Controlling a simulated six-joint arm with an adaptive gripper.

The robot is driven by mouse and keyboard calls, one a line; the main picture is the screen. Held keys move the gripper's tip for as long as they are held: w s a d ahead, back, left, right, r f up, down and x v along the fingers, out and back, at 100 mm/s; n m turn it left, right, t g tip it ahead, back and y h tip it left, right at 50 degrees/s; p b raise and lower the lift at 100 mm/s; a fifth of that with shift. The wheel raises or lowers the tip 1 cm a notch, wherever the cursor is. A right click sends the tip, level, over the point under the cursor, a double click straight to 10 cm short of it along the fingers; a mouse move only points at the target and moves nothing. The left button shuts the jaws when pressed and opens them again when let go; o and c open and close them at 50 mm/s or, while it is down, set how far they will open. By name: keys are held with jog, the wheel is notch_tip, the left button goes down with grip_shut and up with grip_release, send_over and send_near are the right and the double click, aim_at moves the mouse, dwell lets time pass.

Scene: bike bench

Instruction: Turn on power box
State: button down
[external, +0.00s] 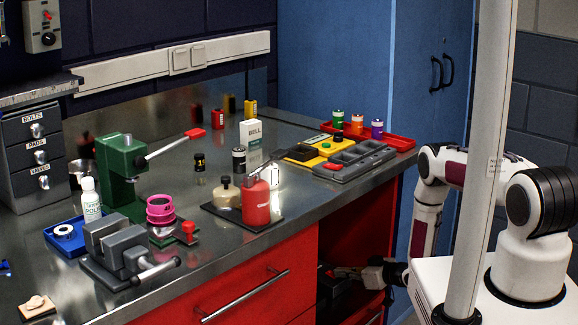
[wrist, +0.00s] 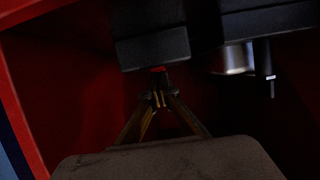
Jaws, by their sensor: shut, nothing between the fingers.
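My gripper (external: 345,272) reaches into the open red compartment under the right end of the bench. In the wrist view its fingers (wrist: 158,98) meet at the tips, shut and empty. Just beyond the tips is a small red part (wrist: 158,69) at the lower edge of a dark box (wrist: 152,48); I cannot tell if they touch. A grey box with a dark knob and a red part (external: 42,25) is on the wall at the upper left, far from my gripper. I cannot tell which of these is the power box.
The red compartment wall (wrist: 22,90) is close on the left. A metal cylinder (wrist: 233,59) and a dark rod with a light tip (wrist: 267,68) hang on the right. Above, the bench top (external: 210,240) holds a vise (external: 118,250), a red canister (external: 256,202) and trays.

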jog(key=shift+r, duration=0.25)
jog(key=shift+r, duration=0.45)
jog(key=shift+r, duration=0.2)
jog(key=shift+s+d+r, duration=0.1)
jog(key=shift+r, duration=0.9)
jog(key=shift+s+d+r, duration=0.1)
jog(key=shift+r, duration=0.85)
jog(key=s+d+r, duration=0.1)
jog(key=s+d, duration=0.6)
